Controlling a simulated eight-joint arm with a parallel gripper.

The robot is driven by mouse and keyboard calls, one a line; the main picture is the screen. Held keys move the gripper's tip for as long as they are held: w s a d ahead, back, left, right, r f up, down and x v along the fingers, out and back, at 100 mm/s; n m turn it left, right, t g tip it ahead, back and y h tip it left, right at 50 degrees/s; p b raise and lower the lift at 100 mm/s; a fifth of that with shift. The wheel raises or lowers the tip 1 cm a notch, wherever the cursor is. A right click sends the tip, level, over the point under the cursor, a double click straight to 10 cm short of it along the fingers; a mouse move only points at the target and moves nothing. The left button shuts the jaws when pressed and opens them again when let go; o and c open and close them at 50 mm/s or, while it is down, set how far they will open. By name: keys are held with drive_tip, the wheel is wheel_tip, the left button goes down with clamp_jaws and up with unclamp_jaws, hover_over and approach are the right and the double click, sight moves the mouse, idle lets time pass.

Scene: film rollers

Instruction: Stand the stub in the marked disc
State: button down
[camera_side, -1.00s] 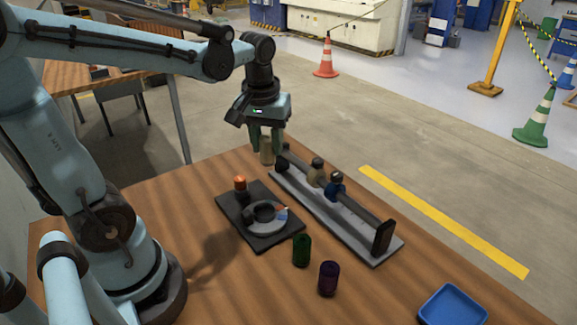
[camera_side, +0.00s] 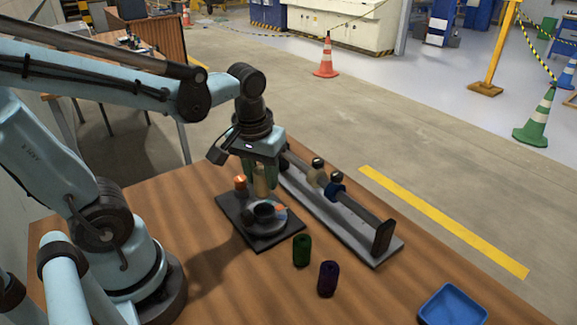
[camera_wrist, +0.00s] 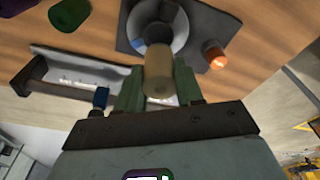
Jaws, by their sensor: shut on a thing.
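The stub (camera_side: 261,184) is a tan cylinder held upright between the fingers of my gripper (camera_side: 262,190). In the wrist view the stub (camera_wrist: 159,72) sits between both green fingers of my gripper (camera_wrist: 158,88). The disc (camera_side: 281,226) is a round grey piece with a dark round cup in its middle and a small coloured patch on its rim. It lies on a dark square plate (camera_side: 252,238). My gripper holds the stub above the back of the plate, near the disc. The disc (camera_wrist: 180,38) shows just beyond the stub in the wrist view, partly hidden by it.
An orange-topped post (camera_side: 240,184) stands at the plate's back-left corner, close to my gripper. A long grey rail stand (camera_side: 345,232) with tan and blue collars lies to the right. Green (camera_side: 302,250) and purple (camera_side: 328,279) rollers stand in front. A blue tray (camera_side: 453,305) is front right.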

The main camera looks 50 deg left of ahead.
sight(263, 195)
drive_tip(key=shift+f, duration=2.7)
drive_tip(key=shift+f, duration=0.2)
drive_tip(key=shift+c, duration=1.2)
unclamp_jaws()
drive_tip(key=shift+r, duration=0.1)
drive_tip(key=shift+r, duration=3.45)
